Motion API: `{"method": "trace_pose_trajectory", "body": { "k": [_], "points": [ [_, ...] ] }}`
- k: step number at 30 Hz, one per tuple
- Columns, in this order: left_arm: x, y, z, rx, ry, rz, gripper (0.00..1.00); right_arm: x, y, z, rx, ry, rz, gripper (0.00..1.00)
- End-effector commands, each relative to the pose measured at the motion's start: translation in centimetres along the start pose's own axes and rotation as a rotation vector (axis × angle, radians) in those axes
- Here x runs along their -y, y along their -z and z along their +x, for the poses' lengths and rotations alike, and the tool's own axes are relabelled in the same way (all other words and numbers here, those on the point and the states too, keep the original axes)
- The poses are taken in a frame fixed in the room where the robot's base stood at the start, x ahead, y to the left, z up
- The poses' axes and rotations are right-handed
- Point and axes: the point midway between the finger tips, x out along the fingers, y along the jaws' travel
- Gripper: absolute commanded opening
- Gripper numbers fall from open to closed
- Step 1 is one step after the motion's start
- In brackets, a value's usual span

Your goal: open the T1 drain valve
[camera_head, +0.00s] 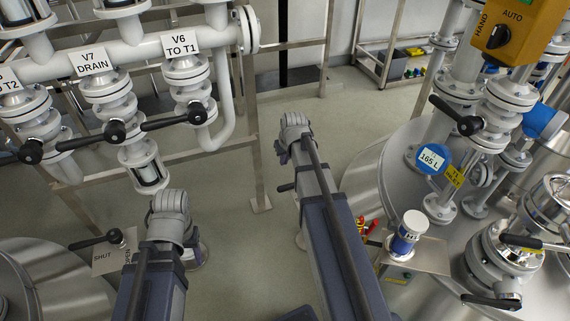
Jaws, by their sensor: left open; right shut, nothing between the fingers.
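A black lever (95,241) sits at the lower left beside a plate (115,254) marked SHUT and OPEN; it lies nearer the SHUT word. No label I can read names it the T1 drain valve. On the manifold, black levers serve a V7 DRAIN valve (105,95) and a V6 TO T1 valve (195,100). My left gripper (170,203) is right of the SHUT/OPEN plate and apart from the lever; its fingers are hard to make out. My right gripper (296,122) is over the middle floor, away from any valve; its fingers are not clearly seen.
A yellow HAND/AUTO box (520,30) is at the top right. Steel frame posts stand mid-scene. The middle floor (240,260) is clear.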

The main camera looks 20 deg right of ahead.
Motion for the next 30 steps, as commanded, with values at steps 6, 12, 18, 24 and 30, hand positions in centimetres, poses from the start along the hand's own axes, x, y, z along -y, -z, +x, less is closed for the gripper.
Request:
{"method": "trace_pose_trajectory", "body": {
  "k": [6, 12, 18, 24, 30],
  "points": [
    [-0.4, 0.2, 3.4, -0.001, 0.0, 0.004, 0.58, 0.0, -0.1, 3.6, 0.0, 0.0, 0.0, 0.0],
    [-0.7, 0.4, 6.2, -0.003, -0.003, 0.009, 0.58, 0.0, -0.1, 6.7, 0.0, 0.0, 0.0, 0.0],
    [-1.0, 0.6, 8.4, -0.005, -0.006, 0.015, 0.58, 0.0, -0.8, 8.7, 0.001, 0.0, 0.001, 0.0],
    [-1.1, 0.6, 8.5, -0.005, -0.007, 0.014, 0.58, 0.1, -3.7, 7.7, 0.0, 0.0, 0.0, 0.0],
    [-1.1, 0.6, 8.5, -0.005, -0.007, 0.014, 0.58, 0.0, -4.0, 7.7, 0.0, 0.0, -0.001, 0.0]
  ]
}}
